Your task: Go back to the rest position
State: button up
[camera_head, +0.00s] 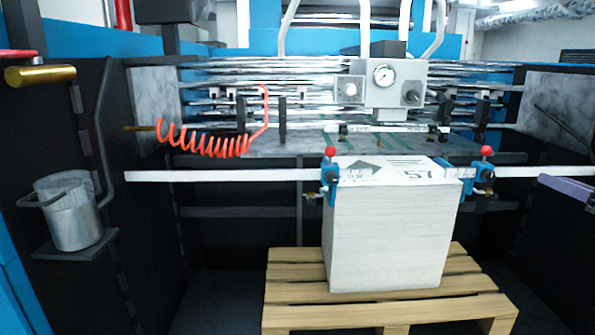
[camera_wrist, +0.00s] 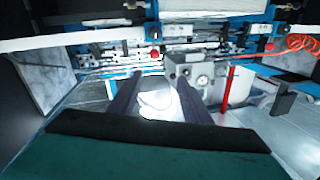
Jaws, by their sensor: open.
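My gripper (camera_wrist: 158,80) shows in the wrist view as two long dark fingers. They stand apart, with a bright white patch between them that I cannot identify. No object shows held between them. The wrist view looks at the rolls area from a turned angle, with the grey control box (camera_wrist: 195,75) just beyond the right finger. I cannot tell if the fingers touch anything. I cannot make out my gripper in the head view.
A white block (camera_head: 390,240) stands on a wooden pallet (camera_head: 390,312). A white crossbar (camera_head: 225,175) with blue clamps (camera_head: 330,183) runs across. Behind are silver rolls (camera_head: 250,75), a gauge box (camera_head: 383,83) and a red coiled hose (camera_head: 205,143). A metal can (camera_head: 70,215) sits at left.

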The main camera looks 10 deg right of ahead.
jog(key=w+a+f+m+g+y, duration=0.15)
jog(key=w+a+f, duration=0.25)
jog(key=f, duration=0.5)
jog(key=w+a+f+g, duration=0.2)
jog(key=w+a+f, duration=0.15)
jog(key=f, duration=0.55)
jog(key=w+a+f+m+g+y, duration=0.15)
jog(key=w+a+f, duration=0.25)
jog(key=f, duration=0.5)
jog(key=a+f+g+p, duration=0.1)
jog(key=a+f+g, duration=0.2)
jog(key=a+f, duration=0.7)
jog(key=a+f+g, duration=0.3)
jog(key=a+f, duration=0.4)
jog(key=f, duration=0.7)
jog(key=s+a+f+n+g+p, duration=0.1)
jog(key=s+a+f+g, duration=0.3)
jog(key=s+a+f, duration=0.5)
jog(key=s+a+f+n+g, duration=0.1)
jog(key=s+a+f+g, duration=0.2)
jog(key=s+a+f, duration=0.55)
jog(key=s+a+f+n+g+h, duration=0.1)
jog(key=s+a+f+g+h, duration=0.1)
jog(key=s+f, duration=0.4)
jog(key=s+a+f+g+h, duration=0.2)
jog(key=s+f, duration=0.5)
jog(key=s, duration=0.4)
jog(key=shift+f+n+g+h+p, duration=0.15)
jog(key=shift+n+g+h+p, duration=0.3)
jog(key=shift+g, duration=0.25)
